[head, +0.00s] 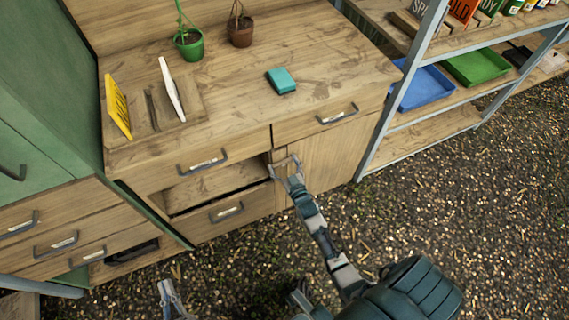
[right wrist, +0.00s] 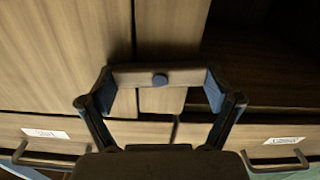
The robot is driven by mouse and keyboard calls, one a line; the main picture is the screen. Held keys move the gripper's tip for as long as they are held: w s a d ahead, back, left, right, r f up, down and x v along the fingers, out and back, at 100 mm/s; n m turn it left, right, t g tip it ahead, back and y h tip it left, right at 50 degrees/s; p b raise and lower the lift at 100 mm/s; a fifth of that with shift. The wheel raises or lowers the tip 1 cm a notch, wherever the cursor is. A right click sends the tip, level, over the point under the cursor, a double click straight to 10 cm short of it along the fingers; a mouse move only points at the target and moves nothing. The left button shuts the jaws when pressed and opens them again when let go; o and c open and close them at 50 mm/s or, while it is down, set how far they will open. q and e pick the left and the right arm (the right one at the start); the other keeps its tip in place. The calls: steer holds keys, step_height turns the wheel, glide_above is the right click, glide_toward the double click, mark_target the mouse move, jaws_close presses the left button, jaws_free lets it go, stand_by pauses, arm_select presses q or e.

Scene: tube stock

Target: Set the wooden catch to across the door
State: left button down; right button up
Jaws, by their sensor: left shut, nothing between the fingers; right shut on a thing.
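The wooden catch (right wrist: 187,77) is a short bar on a dark round pivot (right wrist: 160,79), on the post between the door and an open compartment. It lies level in the right wrist view, and its left end reaches over the door's edge. My right gripper (head: 287,164) is shut on the catch, one finger at each end; it also shows in the right wrist view (right wrist: 160,80). The wooden door (head: 330,160) looks shut in the cabinet front, right of the gripper. My left gripper (head: 170,290) is shut and empty at the bottom of the head view, away from the cabinet.
The open compartment (head: 215,188) is left of the catch. Handled drawers (head: 320,120) are above the door. The benchtop (head: 235,100) holds two potted plants, a teal block (head: 281,80) and upright boards. A metal rack (head: 390,110) stands at right. The gravel floor in front is clear.

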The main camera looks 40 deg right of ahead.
steer(key=shift+d+m+p, duration=0.1)
steer(key=shift+m+p, duration=0.2)
steer(key=shift+m, duration=0.3)
steer(key=shift+s, duration=0.1)
steer(key=o, duration=0.9)
steer(key=shift+c, duration=0.2)
arm_select(q)
step_height(320, 180, down, 2)
steer(key=shift+w+a+f+g+y, duration=0.1)
steer(key=shift+g+y, duration=0.05)
steer(key=shift+g, duration=0.4)
steer(key=shift+a+f+g+y, duration=0.1)
steer(key=shift+g+y, duration=0.05)
steer(key=shift+g, duration=0.4)
arm_select(e)
steer(key=shift+r, duration=0.1)
steer(key=v, duration=1.2)
